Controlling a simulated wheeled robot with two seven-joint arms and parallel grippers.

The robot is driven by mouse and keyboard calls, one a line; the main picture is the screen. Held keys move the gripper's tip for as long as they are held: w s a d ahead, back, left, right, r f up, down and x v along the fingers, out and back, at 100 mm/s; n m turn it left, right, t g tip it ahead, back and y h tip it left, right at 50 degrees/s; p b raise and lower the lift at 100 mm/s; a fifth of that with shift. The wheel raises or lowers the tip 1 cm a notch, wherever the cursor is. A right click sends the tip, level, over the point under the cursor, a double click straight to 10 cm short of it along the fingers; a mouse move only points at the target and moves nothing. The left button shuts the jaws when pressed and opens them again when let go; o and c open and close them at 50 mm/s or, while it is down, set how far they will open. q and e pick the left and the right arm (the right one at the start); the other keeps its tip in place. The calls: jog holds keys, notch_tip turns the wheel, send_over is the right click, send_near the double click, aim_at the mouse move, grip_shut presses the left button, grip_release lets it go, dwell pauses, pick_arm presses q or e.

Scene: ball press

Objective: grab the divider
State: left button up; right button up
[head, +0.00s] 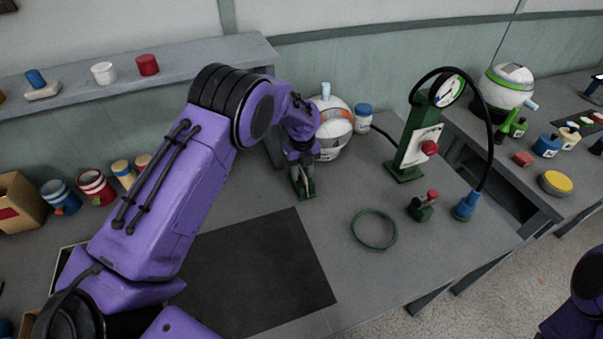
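My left gripper (302,170) points down at the back of the grey table, in front of a white ball-shaped thing (338,140) with an orange band. A small green piece (304,189) shows right at its fingertips, standing on or just above the table. This green piece may be the divider, but it is mostly hidden by the gripper. I cannot tell whether the fingers are closed on it. Part of my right arm shows at the lower right edge; its gripper is out of view.
A green gauge stand (411,150) with a black hose stands right of the gripper. A green ring (374,229) and a small red-topped green part (421,207) lie in front. A dark mat (255,275) is bare.

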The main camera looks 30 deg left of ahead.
pick_arm(q)
jog(key=shift+w+f, duration=0.45)
jog(key=shift+w, duration=0.05)
jog(key=shift+s+r, duration=0.35)
grip_shut()
jog(key=shift+w+f, duration=0.1)
